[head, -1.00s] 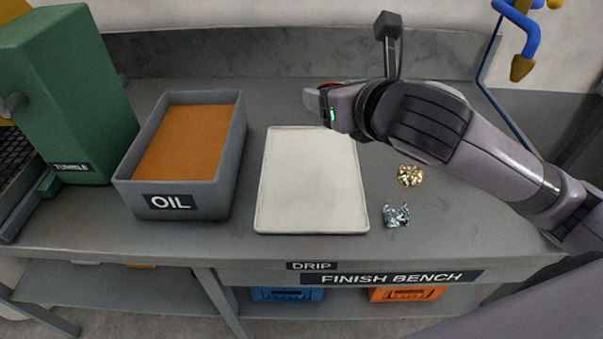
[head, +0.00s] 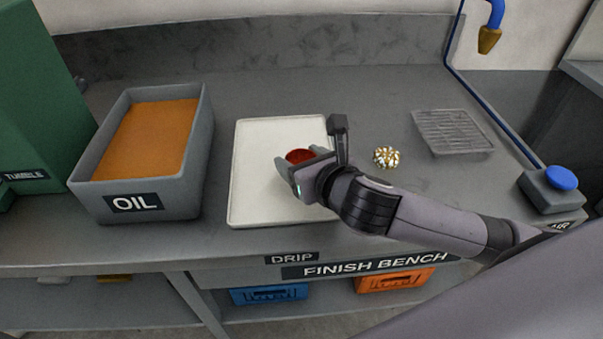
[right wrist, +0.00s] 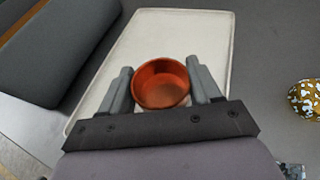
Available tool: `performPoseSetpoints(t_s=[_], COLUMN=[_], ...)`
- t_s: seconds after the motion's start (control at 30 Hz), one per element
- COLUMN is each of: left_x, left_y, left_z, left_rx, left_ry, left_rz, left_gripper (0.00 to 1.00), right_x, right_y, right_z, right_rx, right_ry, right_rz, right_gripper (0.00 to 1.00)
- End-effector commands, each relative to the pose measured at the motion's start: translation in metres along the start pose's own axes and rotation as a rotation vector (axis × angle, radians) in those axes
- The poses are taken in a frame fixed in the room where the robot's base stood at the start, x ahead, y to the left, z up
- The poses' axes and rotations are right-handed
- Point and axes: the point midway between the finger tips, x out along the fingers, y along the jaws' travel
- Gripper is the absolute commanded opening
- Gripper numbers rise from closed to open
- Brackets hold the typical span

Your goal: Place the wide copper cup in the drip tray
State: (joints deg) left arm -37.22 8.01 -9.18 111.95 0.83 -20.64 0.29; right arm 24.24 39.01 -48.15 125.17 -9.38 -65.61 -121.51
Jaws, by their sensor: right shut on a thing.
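The wide copper cup (head: 300,156) is a reddish, open-topped cup. It sits between the fingers of my right gripper (head: 289,168), which is shut on it. In the right wrist view the cup (right wrist: 162,83) appears upright between the two grey fingers of the gripper (right wrist: 163,86). The drip tray (head: 258,205) is a flat white rectangular tray, and the cup is over its middle. I cannot tell whether the cup touches the tray. The tray fills much of the right wrist view (right wrist: 206,30). My left gripper is not in view.
The grey OIL bin (head: 140,204) with orange contents stands left of the tray. A gold patterned piece (head: 386,157) lies to the right, with a wire rack (head: 452,132) beyond it. The back of the bench is clear.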

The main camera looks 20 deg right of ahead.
Motion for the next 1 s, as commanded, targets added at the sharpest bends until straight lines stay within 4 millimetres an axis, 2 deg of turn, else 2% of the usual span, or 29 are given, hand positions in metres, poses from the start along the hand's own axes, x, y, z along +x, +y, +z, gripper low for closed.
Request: performPoseSetpoints(t_s=[0.03, 0.17, 0.57, 0.6, 0.63, 0.67, 1.0], left_x=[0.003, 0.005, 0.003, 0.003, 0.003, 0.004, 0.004], left_y=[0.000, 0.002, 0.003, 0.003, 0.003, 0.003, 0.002], left_z=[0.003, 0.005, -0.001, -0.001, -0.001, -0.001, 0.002], left_rx=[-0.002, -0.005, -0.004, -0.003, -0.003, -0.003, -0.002], left_ry=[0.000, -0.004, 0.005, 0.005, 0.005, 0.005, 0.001], left_rz=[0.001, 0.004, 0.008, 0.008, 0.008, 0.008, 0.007], left_gripper=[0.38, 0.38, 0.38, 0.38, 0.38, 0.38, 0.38], right_x=[0.004, 0.011, 0.013, 0.013, 0.013, 0.013, 0.011], right_y=[0.000, 0.000, 0.000, 0.000, 0.000, 0.000, 0.000], right_z=[-0.012, -0.028, -0.031, -0.030, -0.030, -0.030, -0.027], right_rx=[0.001, 0.001, 0.000, 0.001, 0.001, 0.001, 0.001], right_ry=[0.006, 0.004, 0.002, 0.002, 0.002, 0.002, 0.000], right_rz=[-0.001, -0.001, -0.001, -0.001, -0.001, -0.001, 0.000], right_gripper=[0.33, 0.33, 0.33, 0.76, 0.86, 0.88, 0.88])
